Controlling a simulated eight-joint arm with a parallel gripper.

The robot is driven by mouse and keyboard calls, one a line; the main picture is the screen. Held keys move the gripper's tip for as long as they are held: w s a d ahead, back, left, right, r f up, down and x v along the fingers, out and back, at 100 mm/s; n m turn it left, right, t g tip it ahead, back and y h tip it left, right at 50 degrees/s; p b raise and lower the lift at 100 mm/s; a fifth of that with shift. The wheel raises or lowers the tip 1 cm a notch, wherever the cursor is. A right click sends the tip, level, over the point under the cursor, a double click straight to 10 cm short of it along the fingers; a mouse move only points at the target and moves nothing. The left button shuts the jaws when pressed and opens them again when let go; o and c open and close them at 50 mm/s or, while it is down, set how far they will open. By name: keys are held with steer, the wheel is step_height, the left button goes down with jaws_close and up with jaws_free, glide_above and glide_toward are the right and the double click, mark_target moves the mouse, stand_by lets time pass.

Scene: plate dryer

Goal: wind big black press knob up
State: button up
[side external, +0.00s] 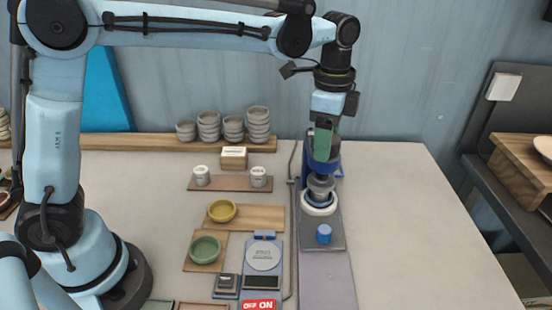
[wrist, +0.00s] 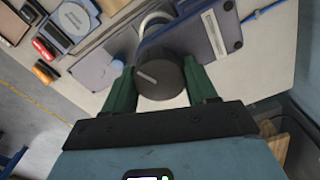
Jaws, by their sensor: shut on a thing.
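The big black press knob (wrist: 160,76) shows in the wrist view as a dark round knob with a light line on its top. It sits on top of the blue press (side external: 307,168), and in the side view it is hidden by my gripper. My gripper (side external: 323,145) points down over the press, and its two green fingers are on either side of the knob in the wrist view (wrist: 161,90). The fingers are shut on the knob. Below, a grey press part (side external: 320,188) stands above a white ring (side external: 319,206) on the press base.
A small blue knob (side external: 324,234) stands on the base in front of the press. To the left are a round-topped scale (side external: 263,256), a yellow bowl (side external: 221,211), a green bowl (side external: 205,250) and stacked grey bowls (side external: 258,126). The table right of the press is clear.

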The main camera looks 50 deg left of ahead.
steer(key=n, duration=0.6)
steer(key=shift+n, duration=0.3)
steer(key=n, duration=0.6)
steer(key=shift+n, duration=0.4)
steer(key=o, duration=1)
steer(key=shift+o, duration=0.2)
steer(key=shift+r, duration=0.1)
step_height(320, 180, up, 12)
